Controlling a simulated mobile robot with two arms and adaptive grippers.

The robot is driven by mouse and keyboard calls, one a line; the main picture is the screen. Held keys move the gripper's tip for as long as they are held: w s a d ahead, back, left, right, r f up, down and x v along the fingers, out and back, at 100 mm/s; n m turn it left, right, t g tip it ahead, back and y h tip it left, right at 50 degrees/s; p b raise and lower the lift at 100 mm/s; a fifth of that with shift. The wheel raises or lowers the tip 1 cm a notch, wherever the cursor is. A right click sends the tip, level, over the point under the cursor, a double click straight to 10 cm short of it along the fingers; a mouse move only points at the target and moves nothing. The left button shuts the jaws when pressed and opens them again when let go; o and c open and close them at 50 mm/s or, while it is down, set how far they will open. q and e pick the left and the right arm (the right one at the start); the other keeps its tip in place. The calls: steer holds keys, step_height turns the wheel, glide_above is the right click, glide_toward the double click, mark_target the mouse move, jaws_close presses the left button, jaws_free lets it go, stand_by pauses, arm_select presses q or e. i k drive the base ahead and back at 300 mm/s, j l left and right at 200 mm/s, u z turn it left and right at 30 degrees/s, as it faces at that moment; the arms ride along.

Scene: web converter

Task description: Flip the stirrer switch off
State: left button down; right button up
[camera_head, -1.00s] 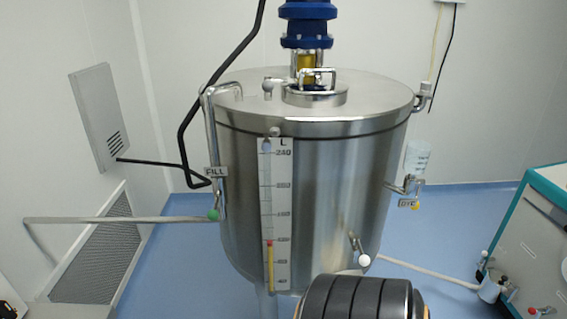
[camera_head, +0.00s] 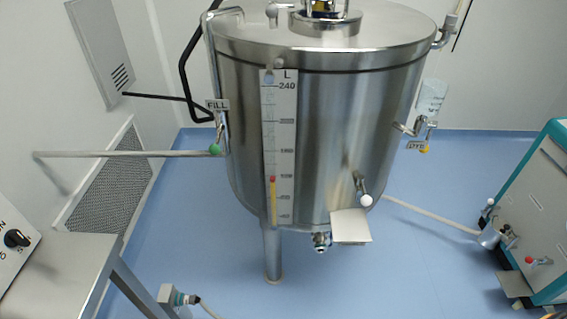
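A grey-white control box (camera_head: 12,262) with a black rotary knob (camera_head: 17,239) stands at the left edge of the head view. Letters ending in "ON" show above the knob, and the rest of its labels are cut off or too small to read. I cannot tell whether this knob is the stirrer switch or which way it is set. The steel tank (camera_head: 325,130) stands in the middle, with the bottom of the stirrer drive (camera_head: 330,8) at the top edge. Neither of my grippers is in view.
A steel table (camera_head: 62,272) bears the control box at lower left. A pipe (camera_head: 130,154) runs to the tank's FILL valve with a green knob (camera_head: 215,149). A teal-edged machine (camera_head: 540,220) stands at right. Blue floor (camera_head: 400,270) is open in front of the tank.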

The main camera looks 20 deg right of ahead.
mark_target(13, 237)
steer(key=k+j+u, duration=0.1)
steer(key=u, duration=1.3)
steer(key=k+l, duration=0.1)
steer(key=l, duration=0.3)
steer(key=k+l+z, duration=0.1)
steer(key=l, duration=0.35)
steer(key=k+l, duration=0.1)
steer(key=l, duration=0.3)
